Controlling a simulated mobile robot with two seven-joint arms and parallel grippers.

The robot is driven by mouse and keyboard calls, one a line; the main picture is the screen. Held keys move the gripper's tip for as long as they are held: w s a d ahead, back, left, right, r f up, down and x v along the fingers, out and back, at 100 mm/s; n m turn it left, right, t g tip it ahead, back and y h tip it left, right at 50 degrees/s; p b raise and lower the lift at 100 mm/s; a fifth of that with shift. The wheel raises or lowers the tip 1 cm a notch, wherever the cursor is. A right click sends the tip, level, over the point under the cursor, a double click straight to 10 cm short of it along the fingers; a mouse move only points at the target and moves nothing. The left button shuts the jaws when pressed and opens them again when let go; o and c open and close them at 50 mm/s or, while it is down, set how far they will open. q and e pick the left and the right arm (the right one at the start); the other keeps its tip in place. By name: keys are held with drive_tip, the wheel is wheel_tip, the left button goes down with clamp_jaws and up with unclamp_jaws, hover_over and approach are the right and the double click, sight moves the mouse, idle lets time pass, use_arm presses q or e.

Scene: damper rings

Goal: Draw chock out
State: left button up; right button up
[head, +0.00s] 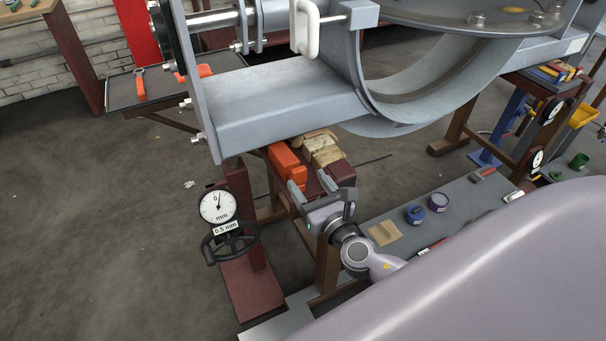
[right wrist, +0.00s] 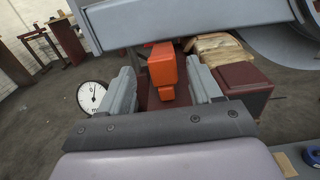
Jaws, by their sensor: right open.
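The orange chock (head: 284,159) sits under the grey steel frame, on a dark red support. In the right wrist view the chock (right wrist: 162,66) lies between my fingers, with a visible gap on each side. Its far end is hidden under the frame. My right gripper (head: 309,180) is open, its fingers pointing at the chock's near end. The right wrist view shows the gripper (right wrist: 161,80) with both grey fingers apart and not touching the chock. How deep the fingers reach along it I cannot tell. My left gripper is not in view.
The steel frame (head: 275,100) hangs close above. A dial gauge (head: 218,206) and handwheel (head: 230,241) are to the left. A grey bench (head: 460,200) with small tins lies right.

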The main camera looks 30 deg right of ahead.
drive_tip(key=shift+s, duration=1.05)
drive_tip(key=s+a+f+m+g+y+p, duration=0.1)
drive_tip(key=s+m, duration=0.4)
drive_tip(key=m, duration=0.6)
drive_tip(key=s+a+f+m+g+y+p, duration=0.1)
drive_tip(key=s+a+f+m+g+p, duration=0.1)
drive_tip(key=s+m, duration=0.4)
drive_tip(key=s+a+f+m+g+y+p, duration=0.1)
drive_tip(key=s+a+f+m+g+p, duration=0.1)
drive_tip(key=m, duration=1.4)
drive_tip(key=s+a+f+g, duration=0.1)
drive_tip(key=s+f+g, duration=0.1)
drive_tip(key=s, duration=0.1)
drive_tip(key=shift+s+f, duration=0.2)
drive_tip(key=shift+s, duration=0.05)
